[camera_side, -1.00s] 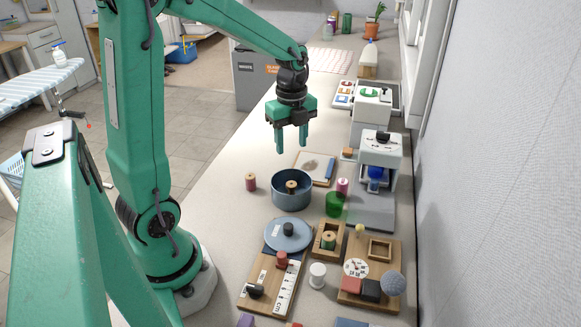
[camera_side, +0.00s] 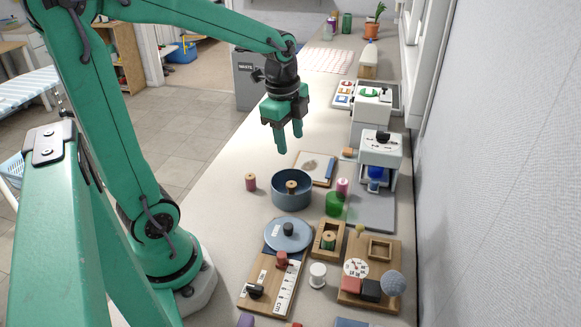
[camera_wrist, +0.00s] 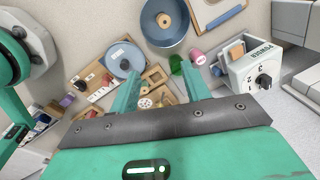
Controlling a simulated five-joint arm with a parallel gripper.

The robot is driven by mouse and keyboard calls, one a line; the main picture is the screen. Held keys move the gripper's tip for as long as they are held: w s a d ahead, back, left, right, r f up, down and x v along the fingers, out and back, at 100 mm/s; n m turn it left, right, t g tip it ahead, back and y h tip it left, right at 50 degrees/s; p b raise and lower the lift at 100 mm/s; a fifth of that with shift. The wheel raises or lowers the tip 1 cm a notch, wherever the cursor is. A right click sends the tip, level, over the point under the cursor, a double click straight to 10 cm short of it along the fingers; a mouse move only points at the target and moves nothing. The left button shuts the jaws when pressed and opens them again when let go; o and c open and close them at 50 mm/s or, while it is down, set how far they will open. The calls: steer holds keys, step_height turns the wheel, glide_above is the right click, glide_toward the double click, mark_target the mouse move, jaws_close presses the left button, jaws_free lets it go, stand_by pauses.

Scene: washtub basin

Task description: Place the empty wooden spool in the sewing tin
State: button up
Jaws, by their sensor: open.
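The sewing tin (camera_side: 291,202) is a round, open blue-grey tin standing upright in the middle of the counter. A small brown wooden spool (camera_side: 291,186) with a dark centre stands inside it, below the rim. The wrist view also shows the tin (camera_wrist: 183,28) and the spool (camera_wrist: 163,20) at the top. My gripper (camera_side: 290,143) is open and empty, its fingers pointing down, in the air above the tin and toward the far side. Nothing is between the fingers in the wrist view (camera_wrist: 161,84).
The tin's blue lid (camera_side: 270,236) with a dark knob lies in front. A green cup (camera_side: 335,204) and another pink spool (camera_side: 342,187) stand right. Wooden boards with several small items fill the near counter.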

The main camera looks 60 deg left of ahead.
steer(key=s+d+r+n+t, duration=0.4)
steer(key=s+d+n, duration=0.3)
steer(key=n, duration=0.5)
steer(key=shift+s+d+r+n, duration=0.15)
steer(key=shift+s+r+n, duration=0.2)
steer(key=shift+s, duration=0.85)
